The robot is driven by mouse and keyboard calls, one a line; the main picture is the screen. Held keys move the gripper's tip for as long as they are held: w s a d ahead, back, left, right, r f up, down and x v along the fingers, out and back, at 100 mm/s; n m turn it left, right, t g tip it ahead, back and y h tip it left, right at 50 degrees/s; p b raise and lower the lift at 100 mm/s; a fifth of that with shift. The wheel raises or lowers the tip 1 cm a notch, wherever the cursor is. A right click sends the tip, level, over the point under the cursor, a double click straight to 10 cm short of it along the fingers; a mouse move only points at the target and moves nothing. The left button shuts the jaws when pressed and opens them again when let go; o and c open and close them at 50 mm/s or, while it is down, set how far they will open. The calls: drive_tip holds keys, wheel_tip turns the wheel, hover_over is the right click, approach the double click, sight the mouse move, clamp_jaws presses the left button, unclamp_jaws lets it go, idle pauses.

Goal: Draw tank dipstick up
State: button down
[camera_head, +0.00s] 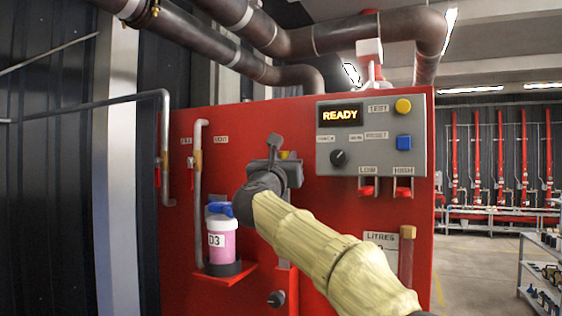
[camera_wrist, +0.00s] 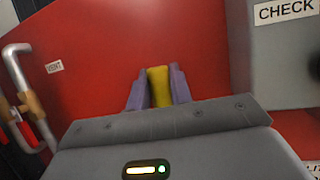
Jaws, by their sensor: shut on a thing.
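A yellow grip (camera_wrist: 158,88), which I take for the dipstick's handle, stands between the two purple-grey fingers of my gripper (camera_wrist: 159,86) in the wrist view. The fingers are shut on it from both sides. In the head view my gripper (camera_head: 274,168) is in front of the red pump panel, left of the grey control box.
The grey control box (camera_head: 371,138) with its READY display is close on the right. A pink bottle marked D3 (camera_head: 222,243) stands on a red shelf below left. A grey pipe (camera_head: 198,220) runs up the red panel (camera_head: 240,127). Dark pipes (camera_head: 340,35) cross overhead.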

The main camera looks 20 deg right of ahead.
drive_tip(key=c, duration=1.3)
unclamp_jaws()
drive_tip(key=shift+r, duration=0.4)
drive_tip(key=shift+o, duration=0.2)
drive_tip(key=shift+a+f, duration=0.1)
drive_tip(key=shift+s+f, duration=0.1)
drive_tip(key=shift+s+f+b, duration=0.1)
drive_tip(key=shift+f+b, duration=0.05)
drive_tip(key=shift+b, duration=0.15)
drive_tip(key=b+v, duration=1.1)
drive_tip(key=v, duration=0.6)
drive_tip(key=shift+a, duration=0.2)
